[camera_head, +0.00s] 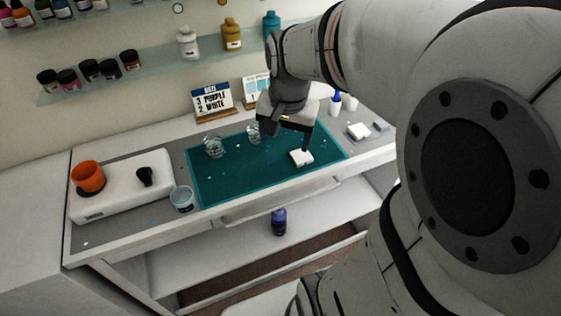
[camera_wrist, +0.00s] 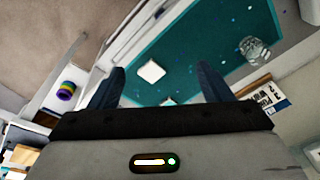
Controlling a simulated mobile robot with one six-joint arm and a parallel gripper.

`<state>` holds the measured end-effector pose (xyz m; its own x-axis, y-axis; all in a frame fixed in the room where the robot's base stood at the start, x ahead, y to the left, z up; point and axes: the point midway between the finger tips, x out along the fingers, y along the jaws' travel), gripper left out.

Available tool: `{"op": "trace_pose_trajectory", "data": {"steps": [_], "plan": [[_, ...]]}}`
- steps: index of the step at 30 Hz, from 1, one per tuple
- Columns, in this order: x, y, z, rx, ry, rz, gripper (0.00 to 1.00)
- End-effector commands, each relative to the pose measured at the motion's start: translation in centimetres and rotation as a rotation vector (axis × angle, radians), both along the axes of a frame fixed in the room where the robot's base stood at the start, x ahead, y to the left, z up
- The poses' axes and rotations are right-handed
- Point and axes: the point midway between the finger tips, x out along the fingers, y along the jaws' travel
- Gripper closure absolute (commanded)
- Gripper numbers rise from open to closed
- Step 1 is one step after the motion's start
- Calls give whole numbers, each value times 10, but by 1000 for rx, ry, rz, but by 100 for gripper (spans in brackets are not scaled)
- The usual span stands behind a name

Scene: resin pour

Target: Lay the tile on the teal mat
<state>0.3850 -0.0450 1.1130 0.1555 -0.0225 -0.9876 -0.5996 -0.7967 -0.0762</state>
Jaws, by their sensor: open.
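The white square tile (camera_head: 301,158) lies on the right part of the teal mat (camera_head: 225,181). My gripper (camera_head: 288,142) is above the tile, open and empty. In the wrist view the tile (camera_wrist: 151,71) rests on the teal mat (camera_wrist: 190,60), between and beyond the two spread fingers (camera_wrist: 160,85) and apart from them. In the head view the tile's far edge is close to one finger, and I cannot tell the exact gap.
Clear cups (camera_head: 213,147) stand at the mat's back edge, and another cup (camera_head: 182,198) stands by its left front corner. A white device (camera_head: 120,189) with an orange cup (camera_head: 88,176) is left. Sign cards (camera_head: 213,102) stand behind. White blocks (camera_head: 358,131) lie right.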

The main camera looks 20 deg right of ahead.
Motion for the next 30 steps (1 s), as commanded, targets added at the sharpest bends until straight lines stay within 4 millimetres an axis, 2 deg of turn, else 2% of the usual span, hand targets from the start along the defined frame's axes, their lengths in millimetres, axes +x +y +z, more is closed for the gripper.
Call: {"op": "trace_pose_trajectory", "data": {"steps": [1, 3, 6, 9, 14, 30], "plan": [[-18, 12, 5, -18, -25, 118, 28], [-39, 23, 6, -45, -50, 271, 28], [-62, 34, 6, -79, -77, 448, 28], [-77, 41, 4, -103, -95, 563, 28], [-86, 45, 2, -118, -104, 636, 28], [-86, 44, 2, -119, -103, 636, 28]]}}
